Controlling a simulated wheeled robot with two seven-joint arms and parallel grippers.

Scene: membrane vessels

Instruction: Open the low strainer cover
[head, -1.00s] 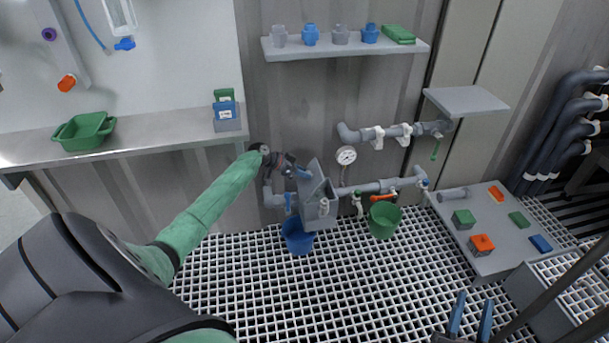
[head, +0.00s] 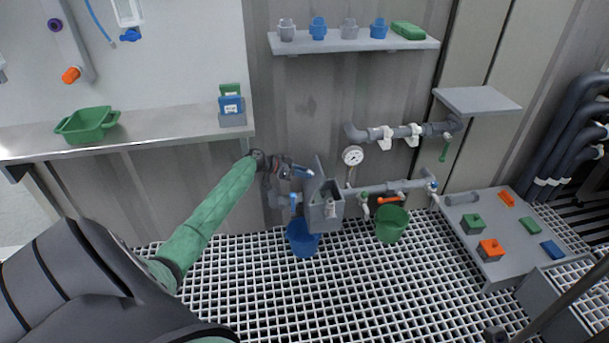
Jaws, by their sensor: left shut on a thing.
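The low strainer is a grey box (head: 325,213) on the low pipe line against the wall. Its grey cover (head: 319,168) stands raised at the box's back left, and the dark inside of the box shows from above. My left gripper (head: 307,173) reaches in from the left and is shut on the cover near its upper edge. The fingertips are small here, and the exact grip point is hard to make out. My right gripper is out of the picture.
A blue bucket (head: 302,238) stands below the strainer and a green bucket (head: 391,224) to its right. A pressure gauge (head: 352,156) and an orange-handled valve (head: 388,200) are close by. A shelf (head: 355,42) hangs above. The grating floor in front is clear.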

